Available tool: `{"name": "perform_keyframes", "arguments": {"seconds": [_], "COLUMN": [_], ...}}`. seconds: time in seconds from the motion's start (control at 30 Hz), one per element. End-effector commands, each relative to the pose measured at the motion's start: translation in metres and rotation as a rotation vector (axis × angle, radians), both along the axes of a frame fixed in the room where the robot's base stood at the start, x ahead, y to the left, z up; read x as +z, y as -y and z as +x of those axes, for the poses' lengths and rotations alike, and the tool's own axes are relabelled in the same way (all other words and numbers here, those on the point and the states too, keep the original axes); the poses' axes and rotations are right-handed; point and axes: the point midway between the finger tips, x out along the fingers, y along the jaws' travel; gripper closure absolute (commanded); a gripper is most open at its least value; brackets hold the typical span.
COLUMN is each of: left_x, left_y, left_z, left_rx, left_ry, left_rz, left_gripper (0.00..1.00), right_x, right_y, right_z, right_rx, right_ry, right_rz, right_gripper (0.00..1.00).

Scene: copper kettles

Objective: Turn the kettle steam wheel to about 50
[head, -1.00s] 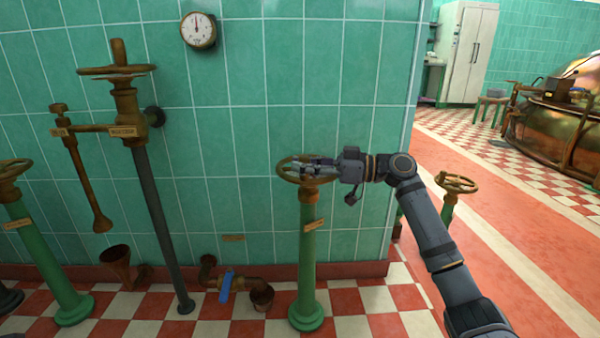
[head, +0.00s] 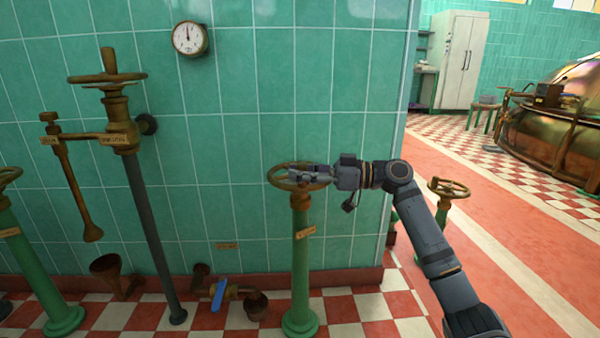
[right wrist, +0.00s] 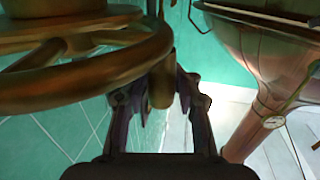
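A bronze handwheel (head: 276,181) sits flat on top of a green pedestal (head: 301,262) in the middle of the head view. Its small plate is too small to read, so I cannot confirm that it is the kettle steam wheel. My right gripper (head: 297,175) lies over this wheel, coming from the right. In the right wrist view the wheel's rim (right wrist: 90,78) fills the upper left. A short upright brass handle (right wrist: 162,86) stands between the two fingers of my right gripper (right wrist: 163,100), which look closed around it. My left gripper is out of view.
A round white gauge (head: 189,38) hangs on the green tiled wall, its needle near the top. Another handwheel (head: 107,77) stands on the left, and one (head: 449,187) right of my arm. A blue-levered valve (head: 219,292) is low down. Red floor lies open at right.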

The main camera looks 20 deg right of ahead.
Motion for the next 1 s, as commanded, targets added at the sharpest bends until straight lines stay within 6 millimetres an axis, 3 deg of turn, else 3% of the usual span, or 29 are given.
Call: {"name": "perform_keyframes", "arguments": {"seconds": [0.1, 0.47, 0.8, 1.0], "left_x": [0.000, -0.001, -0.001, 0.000], "left_y": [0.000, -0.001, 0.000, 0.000], "left_z": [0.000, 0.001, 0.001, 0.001], "left_rx": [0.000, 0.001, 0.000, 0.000], "left_ry": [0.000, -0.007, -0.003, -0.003], "left_rz": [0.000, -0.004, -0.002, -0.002], "left_gripper": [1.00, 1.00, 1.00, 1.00], "right_x": [0.000, 0.000, -0.002, -0.001], "right_y": [0.000, 0.005, 0.072, 0.097], "right_z": [0.000, -0.004, -0.043, -0.059], "right_rx": [0.001, 0.001, -0.003, 0.000], "right_ry": [0.000, -0.001, -0.006, -0.004], "right_rz": [0.000, -0.001, -0.007, -0.002], "right_gripper": [0.52, 0.52, 0.52, 0.52]}}
